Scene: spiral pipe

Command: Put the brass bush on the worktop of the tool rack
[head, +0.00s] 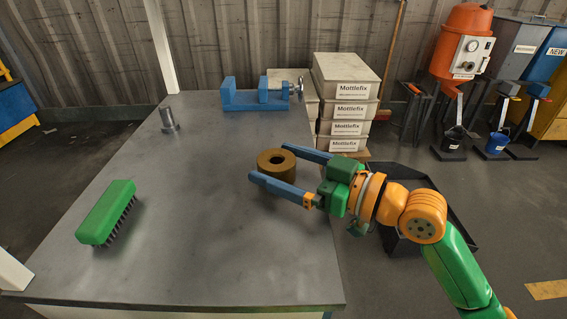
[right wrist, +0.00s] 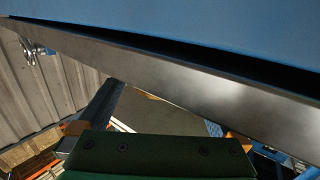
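The brass bush (head: 263,163), a short brown-gold ring with a dark hole, appears upright at the right side of the grey metal worktop (head: 190,215). My right gripper (head: 269,162) comes in from the right with its two blue fingers spread, one on the far side of the bush and one on the near side. The near finger covers part of the bush's lower side; I cannot tell whether either finger touches it. The right wrist view shows the gripper's green body and the spread fingers, but I cannot make out the bush there. My left gripper is not in view.
A green brush (head: 106,212) lies at the left of the worktop. A grey metal peg (head: 168,121) and a blue vise (head: 256,96) stand farther back. Stacked Mottlefix boxes (head: 345,105) and a black tray (head: 400,235) are beyond the right edge. The worktop's middle is clear.

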